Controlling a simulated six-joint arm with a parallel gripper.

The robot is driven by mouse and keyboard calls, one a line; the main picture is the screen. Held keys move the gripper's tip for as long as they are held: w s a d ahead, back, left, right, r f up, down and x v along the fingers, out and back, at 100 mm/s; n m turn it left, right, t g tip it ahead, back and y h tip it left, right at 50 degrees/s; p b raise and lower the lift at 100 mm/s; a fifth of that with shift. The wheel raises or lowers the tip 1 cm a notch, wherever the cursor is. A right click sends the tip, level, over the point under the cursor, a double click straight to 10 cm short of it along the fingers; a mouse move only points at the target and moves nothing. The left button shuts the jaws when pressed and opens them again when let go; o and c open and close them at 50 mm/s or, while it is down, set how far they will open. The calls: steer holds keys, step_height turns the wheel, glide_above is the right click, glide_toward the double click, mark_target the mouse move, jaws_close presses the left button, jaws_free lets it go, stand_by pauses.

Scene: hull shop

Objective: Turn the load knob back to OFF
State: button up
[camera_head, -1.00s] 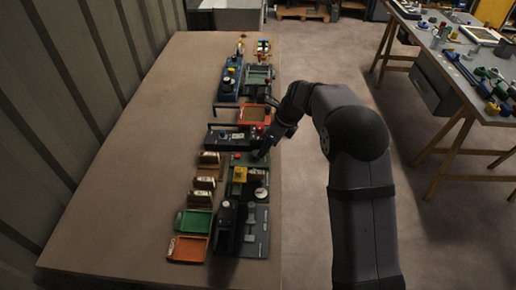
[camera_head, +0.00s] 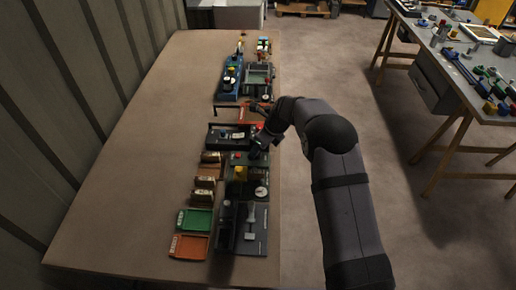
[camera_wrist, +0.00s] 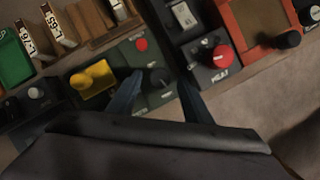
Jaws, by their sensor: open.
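My gripper (camera_wrist: 155,88) is open, with one blue finger on each side of this knob in the picture. Whether the fingers touch it cannot be told. In the head view my gripper (camera_head: 257,151) is low over the right side of the same panel (camera_head: 238,160), and the arm hides the knob.
Green (camera_head: 195,220) and orange (camera_head: 189,246) trays lie nearer the camera. The table's left side (camera_head: 130,150) is clear.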

steer(key=shift+w+a+f, duration=0.15)
steer(key=shift+f, duration=0.4)
steer(key=c, duration=1.1)
steer(key=shift+o, duration=0.2)
steer(key=shift+n, duration=0.4)
steer(key=n+g+b, duration=0.1)
steer(key=n, duration=0.2)
steer(key=shift+w+y, duration=0.15)
steer(key=shift+y, duration=0.15)
steer(key=shift+w+n+g+b, duration=0.1)
steer(key=shift+n+g+b, duration=0.25)
steer(key=shift+n+g, duration=0.9)
steer(key=shift+n+t, duration=0.25)
steer(key=shift+n, duration=0.5)
